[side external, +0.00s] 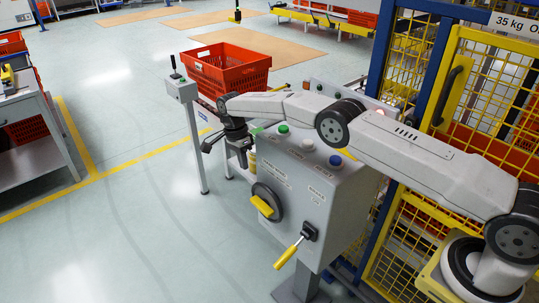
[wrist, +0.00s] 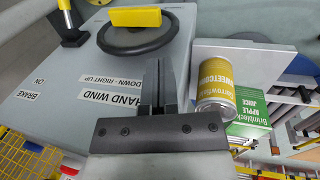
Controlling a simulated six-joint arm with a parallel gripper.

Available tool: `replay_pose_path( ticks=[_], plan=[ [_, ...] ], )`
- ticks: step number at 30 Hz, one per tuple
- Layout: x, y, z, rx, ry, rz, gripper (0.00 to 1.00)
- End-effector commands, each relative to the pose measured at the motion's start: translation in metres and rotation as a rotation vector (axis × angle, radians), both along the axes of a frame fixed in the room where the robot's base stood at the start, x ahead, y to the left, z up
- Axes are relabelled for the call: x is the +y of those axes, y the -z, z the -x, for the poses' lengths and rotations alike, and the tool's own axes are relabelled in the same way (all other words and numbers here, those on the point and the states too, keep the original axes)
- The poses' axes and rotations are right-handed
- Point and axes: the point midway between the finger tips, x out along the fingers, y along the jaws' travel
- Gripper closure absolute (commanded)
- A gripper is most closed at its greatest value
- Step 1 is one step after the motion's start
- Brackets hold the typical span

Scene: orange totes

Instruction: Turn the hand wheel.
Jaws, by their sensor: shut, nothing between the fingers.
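The hand wheel (side external: 277,196) is a dark disc with a yellow grip (side external: 262,207) on the front face of a grey control box (side external: 328,190). In the wrist view the wheel (wrist: 143,47) is at the top, its yellow grip (wrist: 135,17) at the top edge. A label reading "HAND WIND" is beside it. My gripper (side external: 243,163) points down beside the box, above and left of the wheel in the side view. In the wrist view my gripper (wrist: 158,65) is shut and empty, its fingertips apart from the grip. Whether they touch the wheel's rim is unclear.
A brake lever with a yellow handle (side external: 286,258) sticks out below the wheel. Green, white and blue buttons (side external: 307,144) top the box. A yellow can (wrist: 226,80) and green juice carton (wrist: 248,118) stand beside it. A red tote (side external: 226,78) is behind. Yellow fencing (side external: 400,245) is right.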

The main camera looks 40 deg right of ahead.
Motion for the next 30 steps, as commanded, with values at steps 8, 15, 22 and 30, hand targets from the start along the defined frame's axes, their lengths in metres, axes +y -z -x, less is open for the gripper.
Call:
replay_pose_path(
  ticks=[8,15,22,30],
  plan=[
    [0.000,-0.008,0.000,0.000,0.000,0.000,1.00],
    [0.001,-0.010,0.000,-0.010,0.002,0.017,1.00],
    [0.007,-0.016,0.004,-0.050,0.006,0.087,1.00],
    [0.018,-0.030,0.018,-0.150,-0.004,0.207,1.00]
  ],
)
